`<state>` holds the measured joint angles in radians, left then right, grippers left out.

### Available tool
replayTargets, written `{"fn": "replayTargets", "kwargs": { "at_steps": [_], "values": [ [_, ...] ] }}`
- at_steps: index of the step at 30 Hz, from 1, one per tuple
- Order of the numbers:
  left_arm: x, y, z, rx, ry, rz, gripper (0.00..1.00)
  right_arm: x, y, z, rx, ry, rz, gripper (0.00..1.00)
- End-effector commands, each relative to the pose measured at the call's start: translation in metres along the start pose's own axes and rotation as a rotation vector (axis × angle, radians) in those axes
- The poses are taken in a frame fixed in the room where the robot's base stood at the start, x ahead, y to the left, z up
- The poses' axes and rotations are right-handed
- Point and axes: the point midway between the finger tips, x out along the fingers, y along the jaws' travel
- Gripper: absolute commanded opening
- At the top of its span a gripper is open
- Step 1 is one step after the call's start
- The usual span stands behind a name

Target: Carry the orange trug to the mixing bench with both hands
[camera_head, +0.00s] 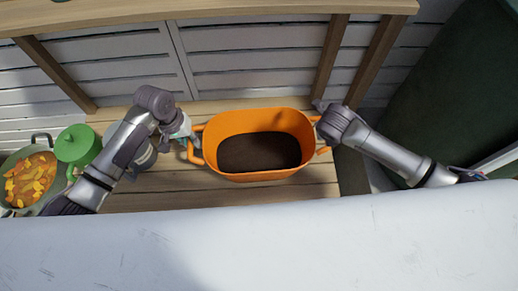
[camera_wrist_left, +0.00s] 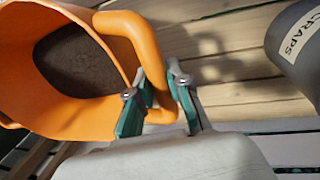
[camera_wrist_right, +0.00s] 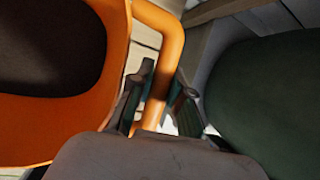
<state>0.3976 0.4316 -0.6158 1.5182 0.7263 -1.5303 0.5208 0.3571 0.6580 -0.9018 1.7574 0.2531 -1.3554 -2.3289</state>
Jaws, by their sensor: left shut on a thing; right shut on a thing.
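The orange trug (camera_head: 258,177) is in the middle of the head view, upright over a slatted wooden surface, with dark soil inside. I cannot tell whether it touches the slats. My left gripper (camera_head: 191,143) is at its left handle; in the left wrist view the fingers (camera_wrist_left: 158,100) are shut on that orange handle (camera_wrist_left: 139,42). My right gripper in the right wrist view (camera_wrist_right: 162,100) is shut on the right handle (camera_wrist_right: 172,40). In the head view the right arm reaches the trug's right side, and its fingertips are mostly hidden behind the wrist. The mixing bench cannot be told for certain.
A grey container labelled SCRAPS (camera_wrist_left: 300,45) is close to the left gripper. A dark green rounded object (camera_wrist_right: 265,95) is close to the right gripper. A wooden shelf (camera_head: 200,9) runs above.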

Motion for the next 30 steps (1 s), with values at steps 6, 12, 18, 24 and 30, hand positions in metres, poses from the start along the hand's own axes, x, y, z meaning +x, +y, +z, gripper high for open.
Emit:
{"fn": "replayTargets", "kwargs": {
  "at_steps": [6, 12, 18, 24, 30],
  "values": [
    [-0.002, 0.0, -0.001, 0.0, 0.004, 0.001, 0.0, -0.002, -0.001, 0.002, 0.001, -0.004, 0.0, 0.0],
    [-0.009, 0.002, -0.002, 0.0, 0.004, 0.001, 0.0, -0.007, -0.002, 0.004, 0.001, -0.004, 0.0, 0.0],
    [-0.025, 0.004, -0.002, 0.0, 0.004, 0.001, 0.0, -0.023, -0.006, 0.011, 0.001, -0.004, 0.0, 0.0],
    [-0.044, 0.008, -0.001, 0.0, 0.004, 0.001, 0.0, -0.04, -0.01, 0.018, 0.001, -0.003, -0.001, 0.0],
    [-0.052, 0.009, -0.001, 0.0, 0.003, 0.001, 0.0, -0.047, -0.011, 0.021, 0.001, -0.003, -0.001, 0.0]
  ]
}}
